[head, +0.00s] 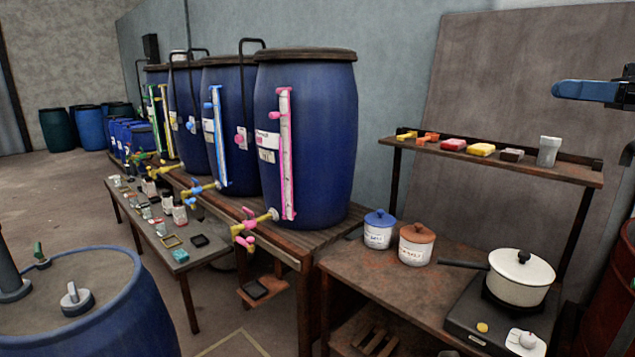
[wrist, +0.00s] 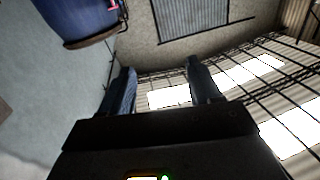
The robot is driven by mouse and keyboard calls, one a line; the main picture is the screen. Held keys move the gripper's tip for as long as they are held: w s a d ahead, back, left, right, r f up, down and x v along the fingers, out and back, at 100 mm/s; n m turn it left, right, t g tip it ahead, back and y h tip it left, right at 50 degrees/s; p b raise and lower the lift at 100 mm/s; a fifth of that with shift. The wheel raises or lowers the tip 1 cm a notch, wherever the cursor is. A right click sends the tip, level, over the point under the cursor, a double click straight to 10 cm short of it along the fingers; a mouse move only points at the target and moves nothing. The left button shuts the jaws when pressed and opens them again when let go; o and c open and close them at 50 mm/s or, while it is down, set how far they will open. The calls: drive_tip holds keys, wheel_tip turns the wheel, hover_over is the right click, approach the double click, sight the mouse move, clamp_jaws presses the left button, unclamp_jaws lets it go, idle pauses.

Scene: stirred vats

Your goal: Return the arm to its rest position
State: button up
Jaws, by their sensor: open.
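My gripper (wrist: 160,82) is open and empty in the wrist view, its two dark fingers well apart with only the far wall and roof between them. In the head view, part of what looks like my gripper (head: 557,89) enters at the upper right edge as a blue finger pointing left. It is in the air, apart from the shelf below it. The rest of the arm is mostly out of the picture.
A shelf (head: 490,163) with coloured blocks and a grey cup (head: 548,151) stands below my gripper. Under it, a bench (head: 390,285) holds two lidded jars and a white pot (head: 520,280) on a hotplate. Blue vats (head: 305,140) line the left.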

drive_tip(key=w+a+f+m+t+h+b, duration=0.1)
drive_tip(key=a+f+m+t+h, duration=0.2)
drive_tip(key=f, duration=1.1)
drive_tip(key=a+f+m+h+b, duration=0.1)
drive_tip(key=a+f+m+h, duration=0.3)
drive_tip(key=f, duration=1)
drive_tip(key=s+a+f+m+h+b, duration=0.15)
drive_tip(key=s+f, duration=0.25)
drive_tip(key=f, duration=0.4)
drive_tip(key=s+a+f+m+h, duration=0.1)
drive_tip(key=s+a+f+m, duration=0.1)
drive_tip(key=s+f, duration=0.4)
drive_tip(key=s+a+f+m+h+b, duration=0.1)
drive_tip(key=s+a+f+m+h, duration=0.15)
drive_tip(key=f, duration=0.65)
drive_tip(key=s+a+f+h+b, duration=0.15)
drive_tip(key=s+f, duration=0.25)
drive_tip(key=s, duration=0.8)
drive_tip(key=s+a+f+h+b, duration=0.1)
drive_tip(key=s+a+f+h, duration=0.2)
drive_tip(key=s, duration=0.9)
drive_tip(key=s+a+r+n+t+b, duration=0.1)
drive_tip(key=s+r, duration=0.4)
drive_tip(key=s, duration=0.4)
drive_tip(key=s+a+r+n+t+y+b, duration=0.1)
drive_tip(key=s+a+r, duration=0.1)
drive_tip(key=s+r, duration=0.4)
drive_tip(key=s, duration=0.3)
drive_tip(key=shift+s+b, duration=0.15)
drive_tip(key=shift+b, duration=0.15)
